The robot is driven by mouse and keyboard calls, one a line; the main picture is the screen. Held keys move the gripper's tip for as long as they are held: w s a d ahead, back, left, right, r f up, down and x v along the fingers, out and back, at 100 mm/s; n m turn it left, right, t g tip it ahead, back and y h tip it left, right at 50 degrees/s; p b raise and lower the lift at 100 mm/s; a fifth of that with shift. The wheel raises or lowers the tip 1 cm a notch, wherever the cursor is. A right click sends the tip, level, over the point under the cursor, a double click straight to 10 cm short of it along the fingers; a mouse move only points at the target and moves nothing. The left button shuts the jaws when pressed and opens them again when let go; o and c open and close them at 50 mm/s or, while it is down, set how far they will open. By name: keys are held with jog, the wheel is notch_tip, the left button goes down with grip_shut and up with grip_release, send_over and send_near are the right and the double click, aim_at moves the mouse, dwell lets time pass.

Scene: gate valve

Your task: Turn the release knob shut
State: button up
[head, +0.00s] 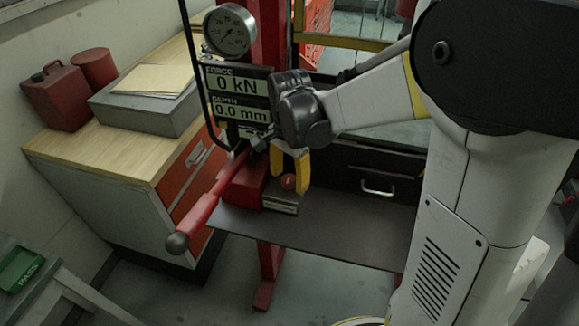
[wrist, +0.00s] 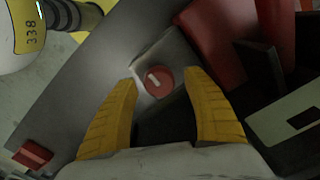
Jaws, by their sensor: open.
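The release knob (wrist: 159,81) is a small red disc with a white bar mark. It sits on a grey block in the wrist view, ahead of and between my two yellow fingers. In the head view the knob (head: 289,182) shows as a small red round thing between the fingers. My gripper (head: 290,192) is open, with its fingers pointing down and one on each side of the knob. In the wrist view my gripper (wrist: 164,88) has a wide gap between its fingertips. I cannot tell whether either finger touches the knob.
A red lever (head: 211,204) with a dark ball end juts toward the front left. The display (head: 238,96) reads 0 kN and 0.0 mm, below a round gauge (head: 229,30). A grey plate (head: 340,228) lies below the gripper. A wooden-topped cabinet (head: 115,150) stands left.

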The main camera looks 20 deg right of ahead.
notch_tip(320, 180, up, 12)
jog(key=shift+f, duration=0.25)
jog(key=n+t+b, duration=0.4)
jog(key=n+b, duration=0.1)
jog(key=n, duration=0.2)
send_near(290, 178)
jog(key=s+f, duration=0.2)
jog(key=s, duration=0.3)
jog(key=s+f+n+t+b, duration=0.2)
jog(key=s+f+n+t, duration=0.1)
jog(key=s+f+n, duration=0.1)
jog(key=shift+f+n+b, duration=0.35)
jog(key=shift+n, duration=0.55)
